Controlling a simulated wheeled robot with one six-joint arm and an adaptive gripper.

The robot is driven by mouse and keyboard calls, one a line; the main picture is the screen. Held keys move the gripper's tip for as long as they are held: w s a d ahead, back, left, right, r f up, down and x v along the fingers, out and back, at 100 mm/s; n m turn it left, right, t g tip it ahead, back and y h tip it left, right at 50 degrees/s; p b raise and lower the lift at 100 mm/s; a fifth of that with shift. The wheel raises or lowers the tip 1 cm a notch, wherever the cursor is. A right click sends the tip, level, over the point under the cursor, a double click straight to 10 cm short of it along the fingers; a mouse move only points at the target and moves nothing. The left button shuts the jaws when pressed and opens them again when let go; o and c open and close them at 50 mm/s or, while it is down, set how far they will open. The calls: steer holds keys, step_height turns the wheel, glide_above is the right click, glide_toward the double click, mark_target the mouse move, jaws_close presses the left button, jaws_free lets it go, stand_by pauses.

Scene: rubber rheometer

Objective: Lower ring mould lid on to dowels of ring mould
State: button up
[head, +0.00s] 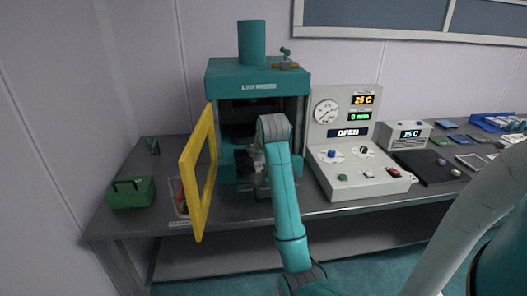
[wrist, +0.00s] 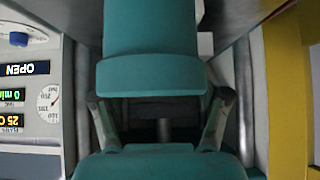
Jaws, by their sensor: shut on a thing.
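My gripper (head: 258,182) reaches into the open front of the teal press (head: 257,78), and my own arm covers much of it in the head view. In the wrist view, my gripper (wrist: 160,118) has one finger at each side, shut on the ring mould lid. The lid itself is hard to make out; only dark shapes show between the fingers. I cannot make out the ring mould or its dowels in either view, nor whether the lid touches them.
The yellow press door (head: 198,170) stands open on the left, close to my arm. A control console (head: 355,170) reading OPEN stands right of the press. A green toolbox (head: 132,192) sits on the grey bench (head: 125,222) at left.

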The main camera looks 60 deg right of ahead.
steer(key=shift+f, duration=0.25)
steer(key=o, duration=1.4)
steer(key=v, duration=0.7)
steer(key=shift+s+a+r, duration=0.1)
steer(key=shift+s+a, duration=0.05)
steer(key=shift+a, duration=0.05)
